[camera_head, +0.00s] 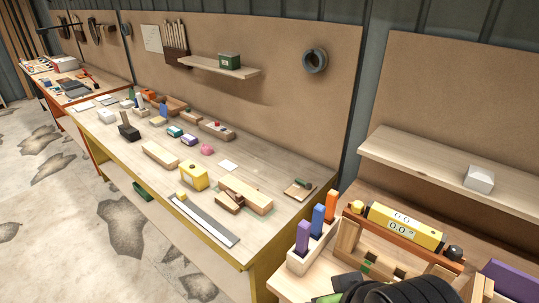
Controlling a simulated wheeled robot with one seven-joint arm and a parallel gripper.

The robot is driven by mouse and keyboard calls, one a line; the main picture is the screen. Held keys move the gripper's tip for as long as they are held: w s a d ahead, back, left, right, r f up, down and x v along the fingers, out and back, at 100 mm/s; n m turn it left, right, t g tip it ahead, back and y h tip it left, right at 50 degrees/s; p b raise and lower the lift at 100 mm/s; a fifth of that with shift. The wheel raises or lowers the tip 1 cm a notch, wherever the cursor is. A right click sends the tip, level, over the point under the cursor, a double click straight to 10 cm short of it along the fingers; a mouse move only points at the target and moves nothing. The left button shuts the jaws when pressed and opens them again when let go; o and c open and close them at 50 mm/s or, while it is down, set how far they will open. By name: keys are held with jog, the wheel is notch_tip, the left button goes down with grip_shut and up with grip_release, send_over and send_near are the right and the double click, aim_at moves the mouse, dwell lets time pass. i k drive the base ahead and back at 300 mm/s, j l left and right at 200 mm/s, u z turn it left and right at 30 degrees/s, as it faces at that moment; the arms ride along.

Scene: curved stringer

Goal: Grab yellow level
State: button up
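The yellow level (408,228) is at the right in the head view. It is a long yellow bar with black ends and white display-like markings. It rests on top of a brown wooden stand (349,240) on the near right bench. A dark ribbed form (405,291) at the bottom edge, in front of and below the level, appears to be part of my arm or gripper. It is cut off by the frame, and no clear pair of fingertips shows. I see no contact between it and the level.
Purple, blue and orange upright blocks (318,214) stand in a wooden holder just left of the level. A purple block (515,278) lies to its right. A wooden shelf (440,172) with a white box (479,179) is above. A cluttered long workbench (285,207) extends left.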

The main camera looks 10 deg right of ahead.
aim_at(427, 237)
jog(key=z, duration=1.3)
